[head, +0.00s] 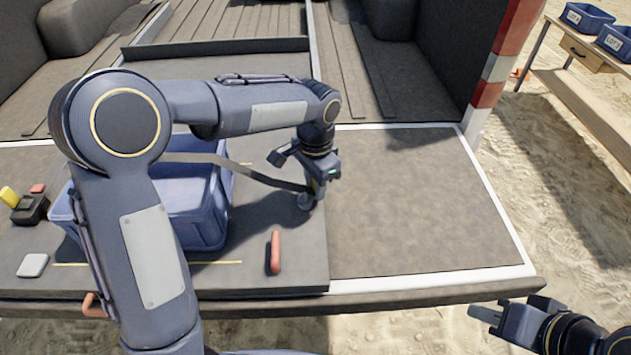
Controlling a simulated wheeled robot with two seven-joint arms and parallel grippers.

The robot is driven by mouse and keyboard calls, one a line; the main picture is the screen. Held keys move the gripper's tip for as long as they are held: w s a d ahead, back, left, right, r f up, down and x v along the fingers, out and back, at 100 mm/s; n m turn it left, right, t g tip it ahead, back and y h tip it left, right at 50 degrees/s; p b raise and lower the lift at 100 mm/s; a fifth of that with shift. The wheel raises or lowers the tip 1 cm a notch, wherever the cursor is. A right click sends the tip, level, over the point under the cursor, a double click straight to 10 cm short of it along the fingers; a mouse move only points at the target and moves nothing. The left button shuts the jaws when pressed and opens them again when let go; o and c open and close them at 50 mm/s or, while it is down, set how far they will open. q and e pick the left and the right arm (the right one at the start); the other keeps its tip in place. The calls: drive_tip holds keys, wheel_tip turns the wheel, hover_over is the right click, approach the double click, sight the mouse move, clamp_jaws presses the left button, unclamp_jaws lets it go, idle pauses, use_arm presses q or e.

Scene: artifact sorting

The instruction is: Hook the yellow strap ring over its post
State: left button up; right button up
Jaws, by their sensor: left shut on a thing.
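A dark grey-olive strap (262,178) stretches across the blue bin (205,205) to my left gripper (316,188). My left gripper points down over the right part of the dark board and is shut on the strap's ring end. The fingers mostly hide the ring, so its yellow colour is not clear. A small grey round piece (306,202), possibly the post, shows right at the fingertips. I cannot tell whether the ring is around it or above it. My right gripper (487,312) is at the lower right, away from the strap, and its jaw opening is unclear.
A white block (33,265) and a black item (30,209) with a yellow part are at the left. The tailgate's right side (420,215) is clear. A striped post (497,65) stands behind.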

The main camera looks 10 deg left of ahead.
use_arm(q)
drive_tip(key=shift+f, duration=0.4)
idle(0.4)
drive_tip(key=o, duration=1.1)
drive_tip(key=shift+c, duration=0.2)
drive_tip(key=shift+r, duration=0.1)
wheel_tip(320, 180, up, 7)
drive_tip(key=shift+r, duration=0.35)
drive_tip(key=s+a+r+n+t+h, duration=0.2)
drive_tip(key=s+a+n, duration=0.3)
drive_tip(key=s+a, duration=0.55)
drive_tip(key=s+f+n+t+h, duration=0.1)
drive_tip(key=s+f+n, duration=0.1)
drive_tip(key=s, duration=0.4)
drive_tip(key=s+d+f+n+t, duration=0.1)
drive_tip(key=s+f+n+t, duration=0.1)
drive_tip(key=s, duration=0.5)
drive_tip(key=shift+s+d+f+n+t+h, duration=0.2)
drive_tip(key=shift+s+f+n+t+h, duration=0.15)
drive_tip(key=shift+n, duration=0.45)
